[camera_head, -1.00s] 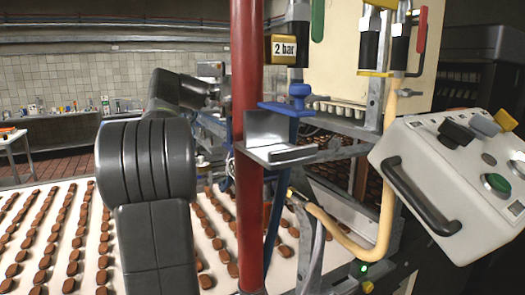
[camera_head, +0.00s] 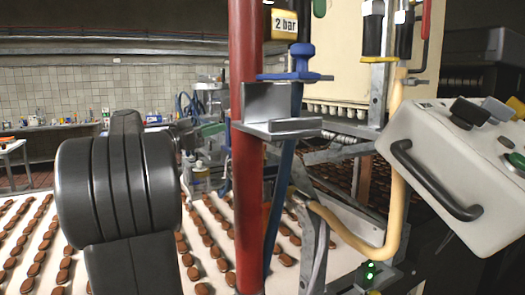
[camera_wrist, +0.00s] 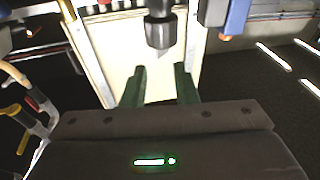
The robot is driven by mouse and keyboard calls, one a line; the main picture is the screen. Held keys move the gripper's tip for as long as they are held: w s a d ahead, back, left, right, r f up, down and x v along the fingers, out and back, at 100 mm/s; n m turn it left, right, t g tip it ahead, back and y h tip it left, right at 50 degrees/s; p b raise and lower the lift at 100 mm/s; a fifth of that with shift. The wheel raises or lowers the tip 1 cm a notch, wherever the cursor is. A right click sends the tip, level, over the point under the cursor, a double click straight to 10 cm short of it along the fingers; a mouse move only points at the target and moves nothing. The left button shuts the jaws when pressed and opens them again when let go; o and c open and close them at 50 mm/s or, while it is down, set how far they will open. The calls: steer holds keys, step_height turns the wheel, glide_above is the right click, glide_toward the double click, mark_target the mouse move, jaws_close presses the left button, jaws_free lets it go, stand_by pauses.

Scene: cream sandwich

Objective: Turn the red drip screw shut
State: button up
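My gripper (camera_wrist: 160,90) shows in the wrist view as two green fingers, apart with nothing held between them. A dark, tapered nozzle-like part (camera_wrist: 160,32) hangs beyond and above the fingertips, in front of a pale panel. In the head view, a green finger (camera_head: 212,129) shows left of the red column, beyond my dark arm. I cannot make out a red drip screw for certain. A red lever (camera_head: 425,20) stands at the top right in the head view.
A red column (camera_head: 246,160) and a metal bracket (camera_head: 275,125) with a blue knob (camera_head: 301,57) stand close in front. A grey control box (camera_head: 455,180) is at right. Rows of brown pieces lie on a white belt (camera_head: 55,215). A cream hose (camera_head: 393,210) curves down the machine.

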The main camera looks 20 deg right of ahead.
steer(key=s+f+m+g+y, duration=0.1)
steer(key=s+f+m+g, duration=0.2)
steer(key=s+f+g, duration=0.15)
steer(key=d, duration=0.4)
steer(key=d+p, duration=0.1)
steer(key=d, duration=0.3)
steer(key=w+d, duration=0.1)
steer(key=d, duration=0.4)
steer(key=shift+w+f, duration=0.1)
steer(key=shift+f, duration=0.1)
steer(key=shift+p, duration=0.4)
jaws_close()
